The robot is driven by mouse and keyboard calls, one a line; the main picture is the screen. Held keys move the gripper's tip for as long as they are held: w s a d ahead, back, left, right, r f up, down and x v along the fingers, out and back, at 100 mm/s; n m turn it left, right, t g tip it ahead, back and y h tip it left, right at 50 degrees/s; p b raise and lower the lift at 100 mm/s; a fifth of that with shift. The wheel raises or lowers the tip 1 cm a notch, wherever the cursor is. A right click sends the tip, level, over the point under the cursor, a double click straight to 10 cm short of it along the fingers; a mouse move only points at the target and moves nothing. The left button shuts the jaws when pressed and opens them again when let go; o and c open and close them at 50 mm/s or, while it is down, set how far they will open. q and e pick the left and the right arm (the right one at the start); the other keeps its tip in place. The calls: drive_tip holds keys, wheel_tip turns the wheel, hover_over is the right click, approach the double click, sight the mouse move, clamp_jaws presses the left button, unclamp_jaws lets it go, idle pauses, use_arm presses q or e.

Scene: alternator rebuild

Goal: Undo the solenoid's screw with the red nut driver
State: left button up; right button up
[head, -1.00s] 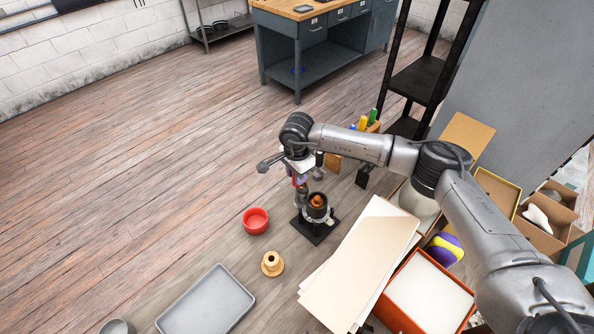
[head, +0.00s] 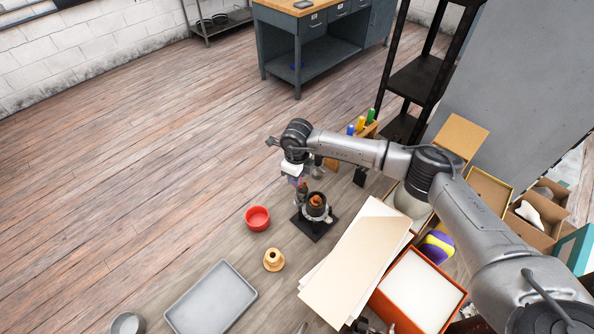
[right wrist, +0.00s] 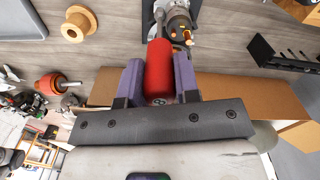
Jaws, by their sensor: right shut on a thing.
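My right gripper (right wrist: 159,85) is shut on the red nut driver (right wrist: 158,68), with a purple finger on each side of its handle. The driver points at the alternator (right wrist: 179,22) in the right wrist view. In the head view my right gripper (head: 297,181) is above the left side of the alternator (head: 317,205), which stands on a black base (head: 315,230). The solenoid and its screw are too small or hidden to make out. My left gripper is not in view.
A red bowl (head: 257,218), a tan spool-like part (head: 273,260) and a grey tray (head: 212,298) are left and front of the alternator. Papers (head: 350,265) and an orange box (head: 420,290) lie right. Coloured-handled tools stand in a wooden holder (head: 369,130) behind.

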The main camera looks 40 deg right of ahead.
drive_tip(key=m+p, duration=0.2)
drive_tip(key=m, duration=0.2)
drive_tip(key=shift+r, duration=0.2)
drive_tip(key=shift+f+m+p, duration=0.15)
drive_tip(key=shift+m+p, duration=0.15)
drive_tip(key=shift+m, duration=0.9)
drive_tip(key=shift+r+m+p, duration=0.2)
drive_tip(key=shift+m+p, duration=0.35)
drive_tip(key=shift+m, duration=0.15)
drive_tip(key=m+p, duration=0.2)
drive_tip(key=m, duration=0.2)
drive_tip(key=shift+p, duration=0.35)
drive_tip(key=m+p, duration=0.1)
drive_tip(key=m, duration=0.2)
drive_tip(key=shift+f+m+p, duration=0.15)
drive_tip(key=shift+m+p, duration=0.15)
drive_tip(key=m+p, duration=0.2)
drive_tip(key=m, duration=0.1)
drive_tip(key=shift+r+p, duration=0.2)
drive_tip(key=shift+p, duration=0.1)
drive_tip(key=m+p, duration=0.1)
drive_tip(key=m, duration=0.1)
drive_tip(key=shift+f+m, duration=0.15)
drive_tip(key=shift+m, duration=0.25)
drive_tip(key=shift+f, duration=0.15)
